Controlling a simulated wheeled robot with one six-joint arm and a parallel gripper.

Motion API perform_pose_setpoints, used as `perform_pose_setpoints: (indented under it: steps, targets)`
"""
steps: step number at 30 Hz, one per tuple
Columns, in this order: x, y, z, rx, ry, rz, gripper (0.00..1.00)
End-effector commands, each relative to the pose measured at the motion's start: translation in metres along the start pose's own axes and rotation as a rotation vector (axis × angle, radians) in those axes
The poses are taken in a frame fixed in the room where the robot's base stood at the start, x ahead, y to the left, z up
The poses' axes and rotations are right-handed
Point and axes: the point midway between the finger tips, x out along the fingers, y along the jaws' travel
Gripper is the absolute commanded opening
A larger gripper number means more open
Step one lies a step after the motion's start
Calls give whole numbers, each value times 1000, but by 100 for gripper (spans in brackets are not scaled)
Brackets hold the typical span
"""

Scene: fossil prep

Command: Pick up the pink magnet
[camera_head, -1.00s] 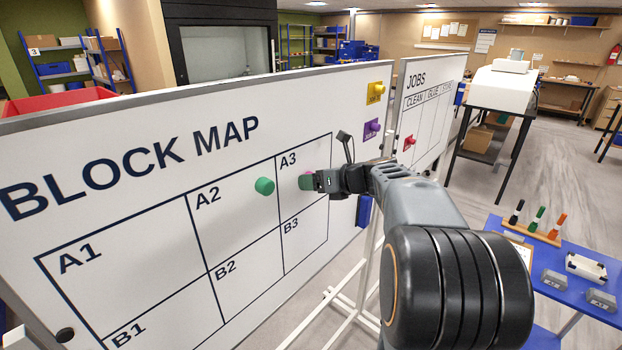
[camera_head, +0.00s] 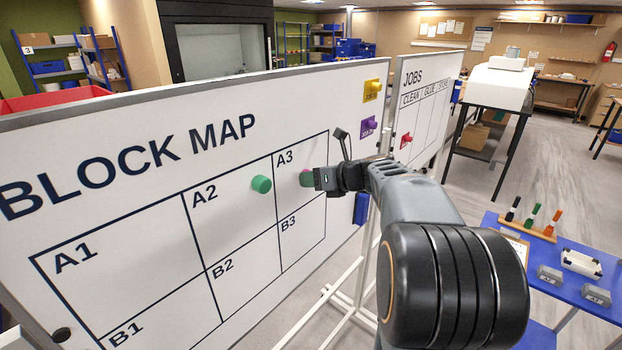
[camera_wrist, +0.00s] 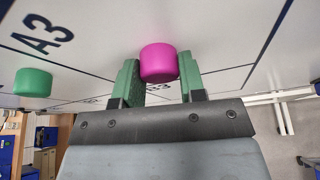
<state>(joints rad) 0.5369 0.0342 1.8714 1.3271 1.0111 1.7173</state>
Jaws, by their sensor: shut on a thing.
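The pink magnet (camera_wrist: 159,63) is a short round cylinder at the A3 cell of the block map board (camera_head: 120,210). In the wrist view it sits between the two green fingers of my gripper (camera_wrist: 158,82), which is shut on it. The magnet looks to be at the board's face; I cannot tell whether it touches. In the head view only a sliver of the pink magnet (camera_head: 306,179) shows beside my gripper (camera_head: 314,180). A green magnet (camera_head: 261,184) is on the board in A2, left of my gripper; it also shows in the wrist view (camera_wrist: 33,82).
A yellow magnet card (camera_head: 372,90) and a purple one (camera_head: 369,126) are at the board's right edge, with a blue holder (camera_head: 362,209) below. The jobs board (camera_head: 430,105) stands behind, with a red magnet (camera_head: 406,140). A blue table (camera_head: 545,283) holds markers and grey blocks.

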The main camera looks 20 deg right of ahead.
Motion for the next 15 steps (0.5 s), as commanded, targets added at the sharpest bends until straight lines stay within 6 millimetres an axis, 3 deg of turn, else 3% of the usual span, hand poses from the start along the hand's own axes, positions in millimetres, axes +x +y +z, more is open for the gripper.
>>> perform_pose_setpoints:
  steps: [5, 15]
  targets:
    - [-8, 3, 8, -4, -4, -1, 15]
    - [-26, 18, 54, -5, -3, -1, 15]
